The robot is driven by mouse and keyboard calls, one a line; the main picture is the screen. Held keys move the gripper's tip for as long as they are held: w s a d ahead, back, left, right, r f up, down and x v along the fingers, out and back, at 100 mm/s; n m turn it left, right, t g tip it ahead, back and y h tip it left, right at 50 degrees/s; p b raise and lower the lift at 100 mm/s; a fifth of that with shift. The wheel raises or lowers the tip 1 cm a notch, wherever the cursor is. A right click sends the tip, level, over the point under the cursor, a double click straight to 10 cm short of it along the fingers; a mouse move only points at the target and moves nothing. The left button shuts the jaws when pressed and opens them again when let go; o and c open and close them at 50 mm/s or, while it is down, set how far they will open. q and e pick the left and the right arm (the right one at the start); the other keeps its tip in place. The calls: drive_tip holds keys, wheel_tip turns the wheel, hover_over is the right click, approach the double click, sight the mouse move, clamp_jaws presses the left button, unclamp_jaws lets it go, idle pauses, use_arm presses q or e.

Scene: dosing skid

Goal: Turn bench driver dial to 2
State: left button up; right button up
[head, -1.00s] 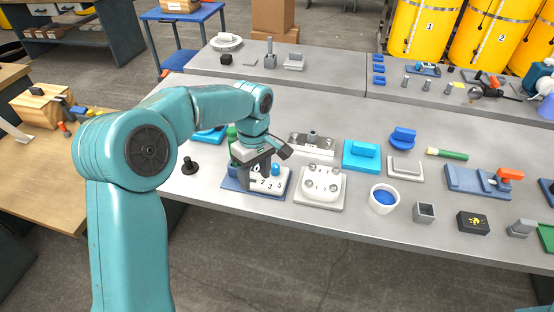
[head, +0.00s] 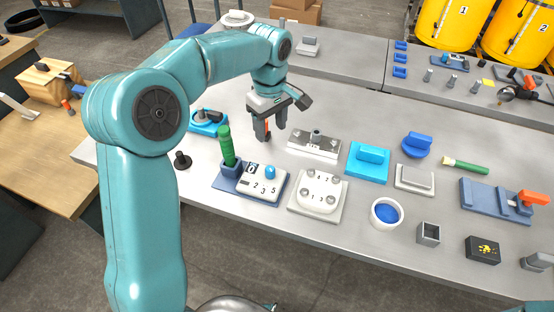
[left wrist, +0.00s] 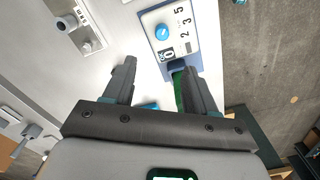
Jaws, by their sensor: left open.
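The bench driver dial is a blue knob (head: 270,172) on a white number panel (head: 262,188) with a blue base. The panel's marks include 2, 3 and 5. The left wrist view shows the knob (left wrist: 162,31) beside the panel's numbers, with 0 close to it. I cannot tell which number the knob points at. A green-handled driver (head: 226,145) stands in a blue holder at the panel's left. My left gripper (head: 271,134) is open and empty, above the bench behind the dial. Its fingers also show in the left wrist view (left wrist: 157,70). My right gripper is not in view.
A white plate with several studs (head: 318,193) stands close right of the dial. A metal fixture (head: 314,145) is behind it. A black knob (head: 182,160) stands at the left, and a blue block (head: 368,162) and a white cup (head: 386,213) are to the right.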

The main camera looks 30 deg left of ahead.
sight(270, 168)
use_arm(q)
drive_tip(key=f, duration=1.6)
drive_tip(key=shift+s+a, duration=0.15)
drive_tip(key=shift+s, duration=0.25)
drive_tip(key=shift+w+f, duration=0.1)
drive_tip(key=shift+w, duration=0.1)
drive_tip(key=c, duration=0.6)
clamp_jaws()
